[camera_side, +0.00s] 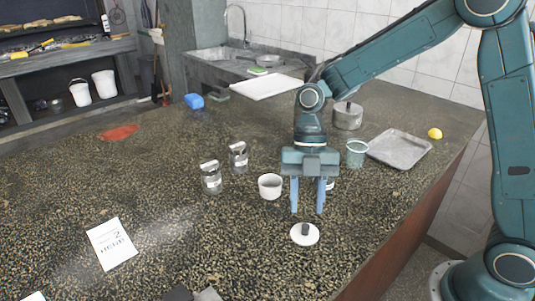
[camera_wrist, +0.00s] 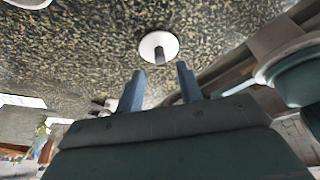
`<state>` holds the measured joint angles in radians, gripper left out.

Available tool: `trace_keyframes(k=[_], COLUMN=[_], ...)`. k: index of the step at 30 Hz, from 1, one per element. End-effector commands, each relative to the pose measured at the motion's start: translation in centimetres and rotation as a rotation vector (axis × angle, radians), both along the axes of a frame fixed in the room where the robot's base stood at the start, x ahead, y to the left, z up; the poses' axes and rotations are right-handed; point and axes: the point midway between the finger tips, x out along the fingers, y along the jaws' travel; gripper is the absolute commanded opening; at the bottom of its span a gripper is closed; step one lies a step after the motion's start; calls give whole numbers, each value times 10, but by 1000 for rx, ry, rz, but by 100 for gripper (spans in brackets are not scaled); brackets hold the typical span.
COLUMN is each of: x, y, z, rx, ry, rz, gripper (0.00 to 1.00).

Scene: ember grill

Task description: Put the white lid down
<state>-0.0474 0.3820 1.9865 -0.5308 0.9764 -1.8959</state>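The white lid (camera_side: 298,238) is a small round disc with a dark upright knob. It appears to lie flat on the speckled counter, near the front edge. It also shows in the wrist view (camera_wrist: 148,46), beyond the fingertips. My gripper (camera_side: 307,209) points straight down just above and behind the lid in the side view. Its two blue fingers are apart with nothing between them, and the knob is clear of them. The gripper is open in the wrist view too (camera_wrist: 160,77). A white cup (camera_side: 270,188) stands open just left of the fingers.
Two metal canisters (camera_side: 211,178) (camera_side: 238,156) stand left of the cup; another object is partly hidden behind my gripper. A greenish cup (camera_side: 356,153), metal tray (camera_side: 400,150), pot (camera_side: 347,117) and lemon (camera_side: 435,133) are right. A printed card (camera_side: 111,243) lies front left. Counter between card and lid is clear.

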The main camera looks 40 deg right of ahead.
Motion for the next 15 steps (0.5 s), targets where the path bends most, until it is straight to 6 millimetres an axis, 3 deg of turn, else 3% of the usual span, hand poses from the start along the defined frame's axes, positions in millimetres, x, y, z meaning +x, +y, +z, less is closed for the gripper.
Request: trace_keyframes(k=[8, 15], x=[14, 19], y=[-14, -19], z=[45, 65], rx=[-2, 0], ry=[-4, 0], rz=[-1, 1], gripper=[37, 37])
